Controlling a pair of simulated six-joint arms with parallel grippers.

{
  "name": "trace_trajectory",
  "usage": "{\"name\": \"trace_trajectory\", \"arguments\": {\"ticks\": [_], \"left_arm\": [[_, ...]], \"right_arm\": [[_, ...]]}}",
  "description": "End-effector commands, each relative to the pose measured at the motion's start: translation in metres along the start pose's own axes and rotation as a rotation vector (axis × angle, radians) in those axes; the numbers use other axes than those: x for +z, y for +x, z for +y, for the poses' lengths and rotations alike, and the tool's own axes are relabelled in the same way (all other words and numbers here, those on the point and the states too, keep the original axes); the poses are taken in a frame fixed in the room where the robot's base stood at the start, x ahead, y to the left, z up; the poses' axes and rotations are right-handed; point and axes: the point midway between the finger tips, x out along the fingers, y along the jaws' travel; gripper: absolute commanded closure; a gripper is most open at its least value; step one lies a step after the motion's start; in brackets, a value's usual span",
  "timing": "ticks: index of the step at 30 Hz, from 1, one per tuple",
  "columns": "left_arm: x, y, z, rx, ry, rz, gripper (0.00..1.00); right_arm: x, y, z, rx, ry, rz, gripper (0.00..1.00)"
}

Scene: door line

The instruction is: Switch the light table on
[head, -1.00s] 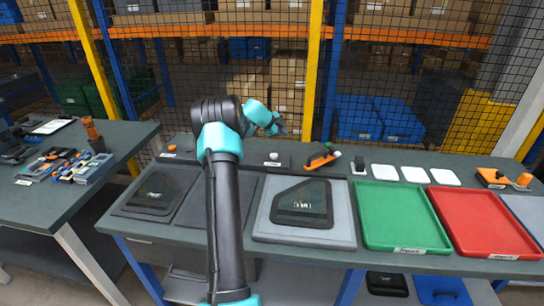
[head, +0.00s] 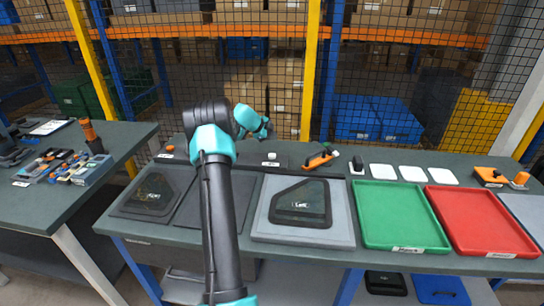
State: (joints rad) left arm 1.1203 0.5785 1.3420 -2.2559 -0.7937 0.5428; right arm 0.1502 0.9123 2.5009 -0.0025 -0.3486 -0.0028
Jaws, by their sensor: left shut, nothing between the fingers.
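A pale grey panel (head: 335,232), which looks like the light table, lies flat on the long bench with a dark, angled glass-like piece (head: 303,201) on it. I cannot tell whether the panel is lit. A white round button (head: 272,156) sits on a small dark box behind the panel, to its left. My left gripper (head: 268,132) is shut and empty, above and behind the button in the picture, apparently apart from it. Its fingertips are small and hard to make out. My right gripper is not in view.
Green tray (head: 400,242) and red tray (head: 490,246) lie to the right. An orange-handled tool (head: 320,160) and white pads (head: 413,174) lie along the back. Another dark piece (head: 155,195) lies at the left. A mesh fence stands behind the bench.

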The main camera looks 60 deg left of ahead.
Motion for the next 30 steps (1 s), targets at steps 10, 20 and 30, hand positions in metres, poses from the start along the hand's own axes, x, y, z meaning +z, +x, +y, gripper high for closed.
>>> {"name": "trace_trajectory", "arguments": {"ticks": [10,20,30], "left_arm": [[0.021,0.029,0.021,0.002,-0.001,0.001,1.00],[0.032,0.044,0.032,0.000,0.001,0.000,1.00],[0.032,0.044,0.032,-0.001,0.001,0.000,1.00]], "right_arm": [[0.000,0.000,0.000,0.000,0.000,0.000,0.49],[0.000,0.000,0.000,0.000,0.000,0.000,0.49],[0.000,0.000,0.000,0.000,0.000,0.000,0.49]]}}
